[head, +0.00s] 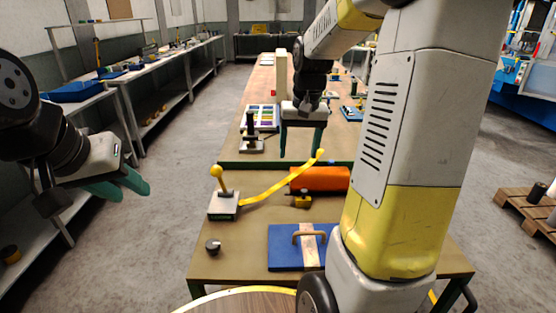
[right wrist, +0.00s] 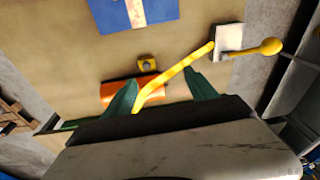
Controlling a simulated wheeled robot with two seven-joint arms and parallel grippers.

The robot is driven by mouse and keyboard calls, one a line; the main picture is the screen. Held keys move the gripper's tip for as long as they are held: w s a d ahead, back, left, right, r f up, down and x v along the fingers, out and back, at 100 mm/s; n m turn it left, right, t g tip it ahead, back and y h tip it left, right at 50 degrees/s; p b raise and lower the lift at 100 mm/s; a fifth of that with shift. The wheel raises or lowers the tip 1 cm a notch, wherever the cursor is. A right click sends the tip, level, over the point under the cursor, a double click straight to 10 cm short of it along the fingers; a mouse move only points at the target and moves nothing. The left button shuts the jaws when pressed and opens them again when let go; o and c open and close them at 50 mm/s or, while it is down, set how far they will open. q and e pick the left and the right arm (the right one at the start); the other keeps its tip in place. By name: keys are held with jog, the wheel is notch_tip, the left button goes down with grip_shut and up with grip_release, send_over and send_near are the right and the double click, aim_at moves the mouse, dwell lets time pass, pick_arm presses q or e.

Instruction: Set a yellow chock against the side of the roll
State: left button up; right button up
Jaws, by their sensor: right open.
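The orange roll (head: 330,178) lies on the table; it also shows in the right wrist view (right wrist: 112,91), partly hidden by a finger. A small yellow chock (head: 302,201) with a dark knob sits just in front of the roll's long side. In the right wrist view the chock (right wrist: 147,64) looks very close to the roll; I cannot tell whether they touch. My right gripper (head: 302,152) is open and empty, pointing down above and beyond the roll. My left gripper (head: 132,190) hangs left of the table, away from everything; its finger gap is unclear.
A yellow bar (head: 280,186) slants up from a grey block (head: 223,205) with a ball-topped lever towards my right gripper. A blue plate (head: 284,246) with a handle and a dark knob (head: 212,247) lie nearer.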

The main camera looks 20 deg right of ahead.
jog(key=s+a+r+n+t+y, duration=0.1)
jog(key=s+a+r+t, duration=0.1)
jog(key=s, duration=0.7)
jog(key=s+a+r+n+t, duration=0.1)
jog(key=s+a+r+t, duration=0.1)
jog(key=s+a+r, duration=0.3)
jog(key=s+a, duration=0.1)
jog(key=s, duration=0.3)
jog(key=shift+a+n+y, duration=0.25)
jog(key=shift+n+y, duration=0.05)
jog(key=shift+y, duration=0.1)
